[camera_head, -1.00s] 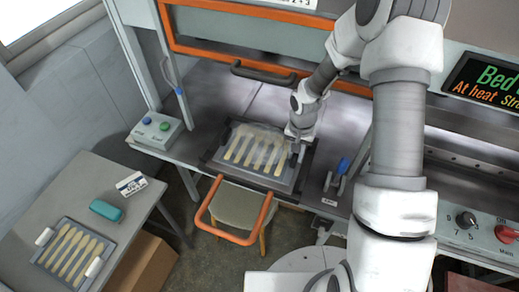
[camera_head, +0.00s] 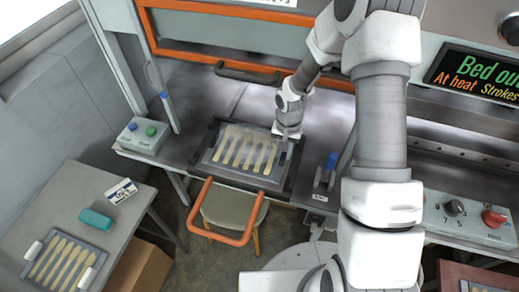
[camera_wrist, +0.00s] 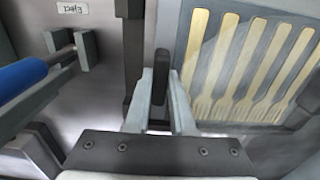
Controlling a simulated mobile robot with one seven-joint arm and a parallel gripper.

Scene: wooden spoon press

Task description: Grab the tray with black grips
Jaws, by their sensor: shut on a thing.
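The tray with black grips (camera_head: 222,170) lies flat on the press bed, holding several pale wooden pieces in a row, which show fork-like tines in the wrist view. A faint whitish haze hangs over it in the head view. My gripper (camera_head: 287,138) is at its right side. In the wrist view my gripper (camera_wrist: 160,100) has its two fingers closed around an upright black grip (camera_wrist: 160,72) beside the grey tray (camera_wrist: 193,45). The lower part of the grip is hidden between the fingers.
An orange guard frame (camera_head: 228,238) hangs in front of the bed, with a stool (camera_head: 232,210) behind it. A blue-handled lever (camera_head: 331,162) stands close right of the tray. Another tray with white grips (camera_head: 52,277) lies on the left table (camera_head: 60,205).

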